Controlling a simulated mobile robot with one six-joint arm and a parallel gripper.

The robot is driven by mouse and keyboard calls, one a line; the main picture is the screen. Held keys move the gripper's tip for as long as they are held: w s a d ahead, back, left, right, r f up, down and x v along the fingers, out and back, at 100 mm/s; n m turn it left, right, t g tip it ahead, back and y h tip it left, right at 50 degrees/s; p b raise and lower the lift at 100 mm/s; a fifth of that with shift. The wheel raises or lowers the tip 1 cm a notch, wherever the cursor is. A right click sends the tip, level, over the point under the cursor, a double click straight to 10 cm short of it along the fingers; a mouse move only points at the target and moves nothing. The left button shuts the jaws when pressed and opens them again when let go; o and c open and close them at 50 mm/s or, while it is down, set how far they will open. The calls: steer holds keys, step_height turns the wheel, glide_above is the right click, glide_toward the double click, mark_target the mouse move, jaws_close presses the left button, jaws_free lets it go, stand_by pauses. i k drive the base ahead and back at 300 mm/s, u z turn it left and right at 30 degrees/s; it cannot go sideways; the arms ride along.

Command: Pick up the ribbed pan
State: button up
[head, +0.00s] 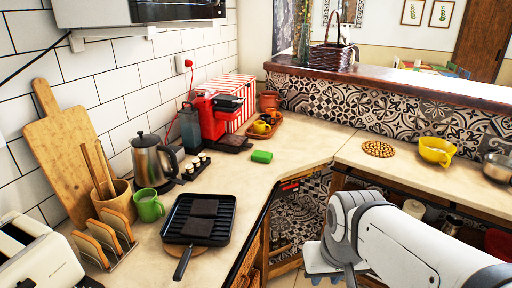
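The ribbed pan (224,214) is a square black grill pan on the near left part of the counter. Its dark handle (183,263) points toward the front. Two dark, flat rectangular pieces (197,228) lie in it. A tan round mat (172,250) shows partly under the pan's near side. My white arm (390,240) is at the lower right, apart from the pan and beyond the counter's front edge. My gripper's fingers cannot be made out.
A green mug (148,206), a steel kettle (150,160) and a toast rack (108,240) stand left of the pan. Counter right of the sponge is clear.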

mark_target(194, 219)
steer(key=k, duration=0.5)
steer(key=u, duration=0.45)
steer(key=i, duration=0.5)
steer(key=u, duration=0.3)
